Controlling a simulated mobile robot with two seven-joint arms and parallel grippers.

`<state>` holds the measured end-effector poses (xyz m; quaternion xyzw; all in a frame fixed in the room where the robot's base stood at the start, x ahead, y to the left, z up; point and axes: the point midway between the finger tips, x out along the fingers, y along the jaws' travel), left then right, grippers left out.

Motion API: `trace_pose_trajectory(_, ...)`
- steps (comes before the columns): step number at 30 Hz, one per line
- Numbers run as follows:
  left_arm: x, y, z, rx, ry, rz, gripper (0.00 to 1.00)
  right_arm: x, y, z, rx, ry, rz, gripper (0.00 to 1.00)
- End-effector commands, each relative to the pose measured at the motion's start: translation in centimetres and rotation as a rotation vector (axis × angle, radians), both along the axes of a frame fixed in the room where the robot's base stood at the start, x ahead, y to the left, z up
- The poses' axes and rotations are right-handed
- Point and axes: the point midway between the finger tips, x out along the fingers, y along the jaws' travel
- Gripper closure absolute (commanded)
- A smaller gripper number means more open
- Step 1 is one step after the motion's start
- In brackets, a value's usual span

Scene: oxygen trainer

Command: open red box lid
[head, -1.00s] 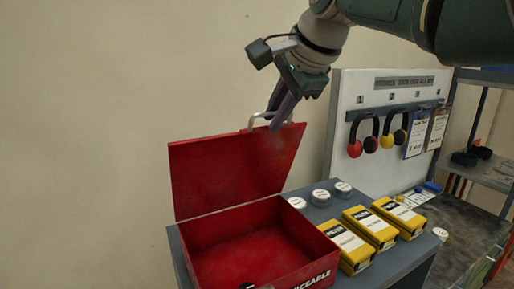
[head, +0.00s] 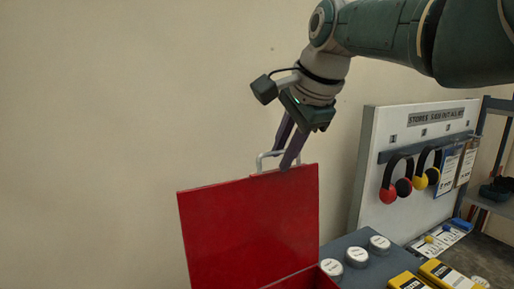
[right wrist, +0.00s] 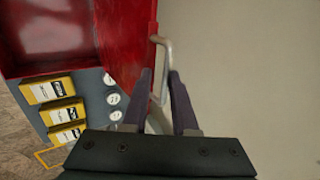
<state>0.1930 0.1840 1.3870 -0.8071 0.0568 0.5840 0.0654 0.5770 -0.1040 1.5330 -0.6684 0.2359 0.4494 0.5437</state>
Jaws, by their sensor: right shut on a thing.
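The red box's lid (head: 250,228) stands raised, roughly upright, in the head view. The box body (head: 318,279) shows only at the bottom edge there; its open inside (right wrist: 45,30) shows in the right wrist view. A grey metal handle (head: 270,157) sits on the lid's top edge. My right gripper (head: 282,162) is at this handle, its purple fingers on either side of it, shut on it. The handle also shows between the fingers in the right wrist view (right wrist: 162,52). My left gripper is not in view.
Several yellow boxes (head: 445,275) and white-topped round tins (head: 357,256) stand on the grey surface right of the red box. A white board (head: 375,160) with hanging ear defenders (head: 397,180) stands behind. Bare wall fills the left.

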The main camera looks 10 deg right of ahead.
Motion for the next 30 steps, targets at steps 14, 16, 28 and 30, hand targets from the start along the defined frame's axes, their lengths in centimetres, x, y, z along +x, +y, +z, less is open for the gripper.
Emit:
trace_pose_trajectory(14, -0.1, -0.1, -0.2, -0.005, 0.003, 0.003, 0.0, -0.4, -0.3, -1.0, -0.007, 0.023, -0.002, 0.6)
trace_pose_trajectory(16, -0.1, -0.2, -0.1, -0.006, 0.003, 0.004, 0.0, -0.5, -0.3, -1.0, -0.008, 0.024, -0.002, 0.6)
trace_pose_trajectory(28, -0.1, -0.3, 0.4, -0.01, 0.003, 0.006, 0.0, -1.4, -0.5, 1.5, -0.003, 0.011, -0.002, 0.6)
trace_pose_trajectory(30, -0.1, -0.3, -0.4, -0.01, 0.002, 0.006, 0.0, -1.7, -0.7, 2.2, -0.002, 0.002, -0.002, 0.6)
